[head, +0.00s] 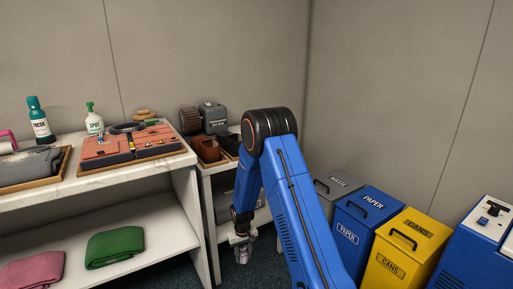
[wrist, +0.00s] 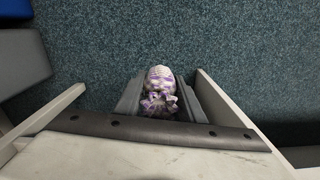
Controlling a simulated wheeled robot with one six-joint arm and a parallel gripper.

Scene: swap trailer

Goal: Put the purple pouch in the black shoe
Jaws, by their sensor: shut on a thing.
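My gripper (head: 242,243) hangs low in front of the small shelf unit, pointing down. In the wrist view my gripper (wrist: 160,93) is shut on the purple pouch (wrist: 160,88), a small white-and-purple patterned bundle, above the blue-green carpet. The pouch also shows small and pale in the head view (head: 243,256). A brown shoe (head: 207,149) stands on top of the small unit. A dark shape beside it, partly hidden by my arm, may be the black shoe; I cannot tell.
A grey box (head: 214,117) and a dark brown roll-like thing (head: 190,121) stand behind the shoe. A white counter (head: 100,183) with a folded green cloth (head: 114,246) below is at left. Grey, blue (head: 362,225) and yellow (head: 404,250) bins stand at right.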

